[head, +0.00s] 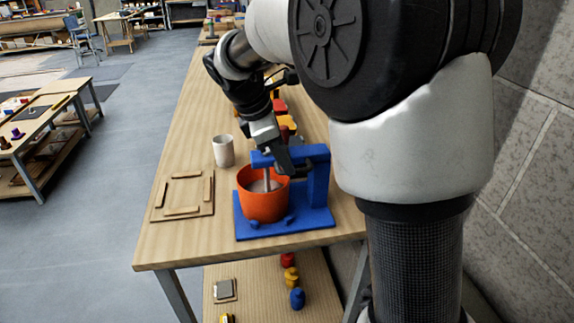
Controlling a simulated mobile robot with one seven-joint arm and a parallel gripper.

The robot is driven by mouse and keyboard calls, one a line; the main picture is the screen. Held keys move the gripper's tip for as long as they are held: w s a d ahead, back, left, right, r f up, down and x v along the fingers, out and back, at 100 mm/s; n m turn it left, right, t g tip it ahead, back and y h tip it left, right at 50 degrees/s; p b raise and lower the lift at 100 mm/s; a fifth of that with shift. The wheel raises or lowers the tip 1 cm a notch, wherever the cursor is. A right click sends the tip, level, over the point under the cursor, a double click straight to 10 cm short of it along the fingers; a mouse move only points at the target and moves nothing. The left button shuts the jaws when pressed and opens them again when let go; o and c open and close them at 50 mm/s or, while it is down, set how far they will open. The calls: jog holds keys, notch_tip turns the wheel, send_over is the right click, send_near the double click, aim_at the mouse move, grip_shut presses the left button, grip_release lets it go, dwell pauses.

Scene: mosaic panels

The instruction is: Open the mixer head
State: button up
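The toy mixer has a blue base (300,221), an upright post on the right, and a blue head (262,160) that lies level over an orange bowl (264,204). A grey beater rod runs from the head down into the bowl. My gripper (284,168) points down at the mixer head, just above or against it. From this view I cannot tell whether it touches the head. Its fingers overlap the head and I cannot see a gap between them. My forearm hides what lies behind the gripper.
A white cup (223,151) stands left of the mixer. A wooden frame board (183,197) lies near the table's left edge. Red and yellow pieces (286,123) stand behind my gripper. A grey block wall (535,190) is at the right. A lower shelf (262,287) holds small coloured pieces.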

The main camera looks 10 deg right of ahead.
jog(key=shift+x, duration=1.05)
grip_shut()
jog(key=shift+r, duration=0.1)
